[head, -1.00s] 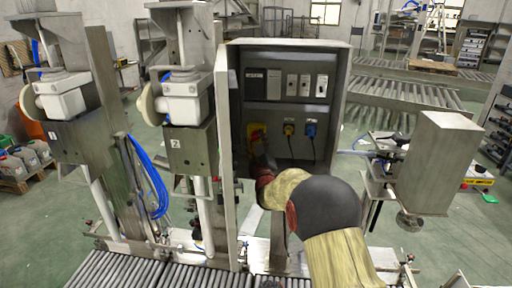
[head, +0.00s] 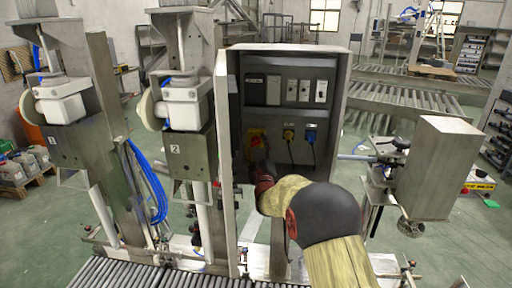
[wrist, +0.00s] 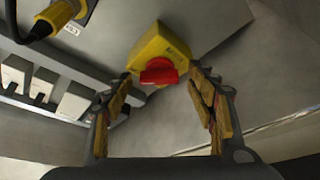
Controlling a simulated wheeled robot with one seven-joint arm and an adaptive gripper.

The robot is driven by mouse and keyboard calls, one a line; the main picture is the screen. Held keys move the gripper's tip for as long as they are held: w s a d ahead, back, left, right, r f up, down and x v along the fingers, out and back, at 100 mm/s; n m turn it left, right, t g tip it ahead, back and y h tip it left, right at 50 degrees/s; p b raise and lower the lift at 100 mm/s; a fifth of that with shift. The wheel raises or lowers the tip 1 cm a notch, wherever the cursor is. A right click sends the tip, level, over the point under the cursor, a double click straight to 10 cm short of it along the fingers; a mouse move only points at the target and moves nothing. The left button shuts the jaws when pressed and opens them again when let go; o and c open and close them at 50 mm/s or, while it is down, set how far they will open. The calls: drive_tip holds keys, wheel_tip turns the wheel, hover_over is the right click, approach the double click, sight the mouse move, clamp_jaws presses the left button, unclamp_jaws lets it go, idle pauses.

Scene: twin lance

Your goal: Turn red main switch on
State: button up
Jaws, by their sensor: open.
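The red main switch (wrist: 158,71) is a red knob on a yellow housing (wrist: 160,46), mounted on the grey panel inside the open cabinet. In the head view the switch (head: 256,137) is small and partly hidden by my arm. In the wrist view my gripper (wrist: 163,100) is open, with one finger on each side of the knob and housing. The fingertips appear near the housing; I cannot tell whether they touch it. Nothing is held between the fingers.
The cabinet's open door (head: 226,165) stands at the left of the switch. Yellow (head: 289,135) and blue (head: 310,135) plugs with cables sit to the right, below a row of breakers (head: 292,91). A steel box (head: 440,165) stands farther right.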

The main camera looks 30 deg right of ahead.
drive_tip(key=v, duration=1.2)
idle(0.4)
